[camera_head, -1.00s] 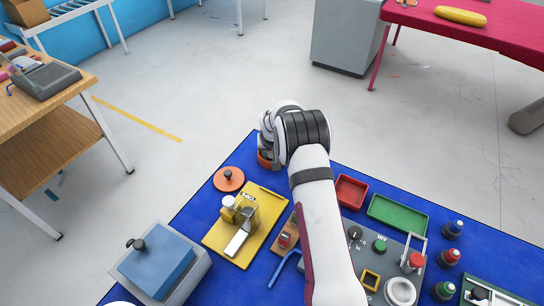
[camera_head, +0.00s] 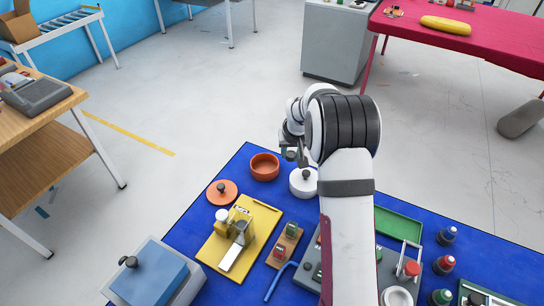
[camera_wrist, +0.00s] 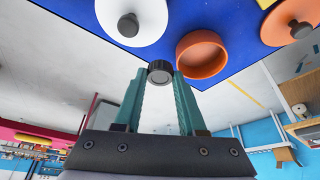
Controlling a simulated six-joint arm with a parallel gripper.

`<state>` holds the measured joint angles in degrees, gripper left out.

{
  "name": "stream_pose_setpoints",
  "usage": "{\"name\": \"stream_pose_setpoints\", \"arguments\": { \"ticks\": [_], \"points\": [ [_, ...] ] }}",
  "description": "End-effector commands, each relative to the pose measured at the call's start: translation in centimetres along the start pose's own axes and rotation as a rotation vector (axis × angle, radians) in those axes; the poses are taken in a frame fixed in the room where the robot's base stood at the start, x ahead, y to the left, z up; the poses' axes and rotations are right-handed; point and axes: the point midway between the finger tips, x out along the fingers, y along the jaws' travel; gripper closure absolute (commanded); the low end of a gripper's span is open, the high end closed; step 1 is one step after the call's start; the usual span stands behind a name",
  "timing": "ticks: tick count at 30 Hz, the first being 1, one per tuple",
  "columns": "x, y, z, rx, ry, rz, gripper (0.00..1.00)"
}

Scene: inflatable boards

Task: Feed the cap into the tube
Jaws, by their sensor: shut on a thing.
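A short dark round cap (camera_wrist: 160,72) with a grey end face is held between the tips of my green fingers in the wrist view. My gripper (camera_head: 294,155) is shut on it, up in the air near the far edge of the blue mat, close to the white round pot. In the head view the cap is small and hard to make out. I cannot tell for sure which piece is the tube. A clear upright piece (camera_head: 241,226) stands on a yellow board (camera_head: 217,243) with a white ramp and a white round part, left of my arm.
An orange bowl (camera_head: 264,167) and a white knobbed pot (camera_head: 303,182) stand near the gripper. An orange knobbed lid (camera_head: 222,193) lies left. A blue-lidded box (camera_head: 157,275), a green tray (camera_head: 398,223) and several bottles stand around the blue mat (camera_head: 190,222). My arm hides the mat's middle.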

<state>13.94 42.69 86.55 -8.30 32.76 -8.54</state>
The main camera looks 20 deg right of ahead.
Motion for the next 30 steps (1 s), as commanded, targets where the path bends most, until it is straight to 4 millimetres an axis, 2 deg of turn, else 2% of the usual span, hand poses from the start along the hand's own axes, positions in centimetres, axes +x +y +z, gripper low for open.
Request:
{"name": "stream_pose_setpoints", "arguments": {
  "ticks": [1, 4, 8, 11, 14, 18, 21, 25, 30],
  "points": [
    [-0.8, 1.0, 0.1, 0.004, 0.001, 0.001, 1.00],
    [-1.8, 2.3, 0.3, 0.002, 0.001, 0.000, 1.00],
    [-3.0, 1.7, 0.9, -0.027, 0.000, -0.012, 1.00],
    [-4.7, -0.9, 2.2, -0.085, 0.000, -0.038, 1.00],
    [-6.8, -4.6, 4.5, -0.169, 0.000, -0.074, 1.00],
    [-10.3, -9.4, 9.1, -0.306, 0.001, -0.130, 1.00],
    [-12.3, -11.8, 12.5, -0.393, 0.003, -0.166, 1.00],
    [-13.8, -13.3, 15.6, -0.464, 0.002, -0.194, 1.00],
    [-13.6, -13.8, 16.9, -0.487, -0.001, -0.204, 1.00]
  ]
}}
